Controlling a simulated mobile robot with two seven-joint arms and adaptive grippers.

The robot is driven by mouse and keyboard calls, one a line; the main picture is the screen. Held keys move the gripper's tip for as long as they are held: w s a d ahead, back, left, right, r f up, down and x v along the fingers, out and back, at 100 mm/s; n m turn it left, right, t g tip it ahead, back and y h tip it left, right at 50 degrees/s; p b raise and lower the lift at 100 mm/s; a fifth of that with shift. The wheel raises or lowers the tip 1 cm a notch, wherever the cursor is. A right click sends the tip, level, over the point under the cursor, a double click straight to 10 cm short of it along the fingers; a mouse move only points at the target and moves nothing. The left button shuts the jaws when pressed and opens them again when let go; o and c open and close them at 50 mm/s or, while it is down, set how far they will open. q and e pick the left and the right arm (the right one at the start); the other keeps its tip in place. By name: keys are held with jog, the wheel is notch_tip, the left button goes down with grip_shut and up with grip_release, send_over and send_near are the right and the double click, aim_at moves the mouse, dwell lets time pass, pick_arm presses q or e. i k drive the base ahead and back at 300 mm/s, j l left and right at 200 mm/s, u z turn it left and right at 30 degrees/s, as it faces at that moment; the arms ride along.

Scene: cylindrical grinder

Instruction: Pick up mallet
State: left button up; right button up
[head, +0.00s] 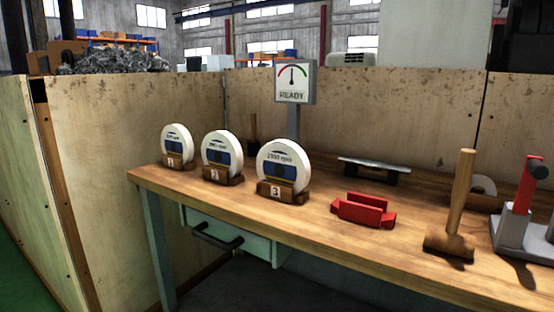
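A wooden mallet (459,205) stands on the workbench (330,240) in the right part of the head view. Its head rests on the bench top near the front edge, and its handle points up, leaning slightly right. Nothing touches it. Neither of my grippers is in the head view.
Three numbered grinding wheels (284,170) stand in wooden holders to the left. A red block (364,210) lies left of the mallet. A grey device with a red handle (522,205) stands close on its right. A gauge sign (293,82) and wooden panels (400,120) are behind.

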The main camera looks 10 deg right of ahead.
aim_at(448, 240)
jog(key=z, duration=1.35)
jog(key=u, duration=1.6)
jog(key=i+l, duration=0.4)
jog(key=i+l+z, duration=0.1)
jog(key=z, duration=1.3)
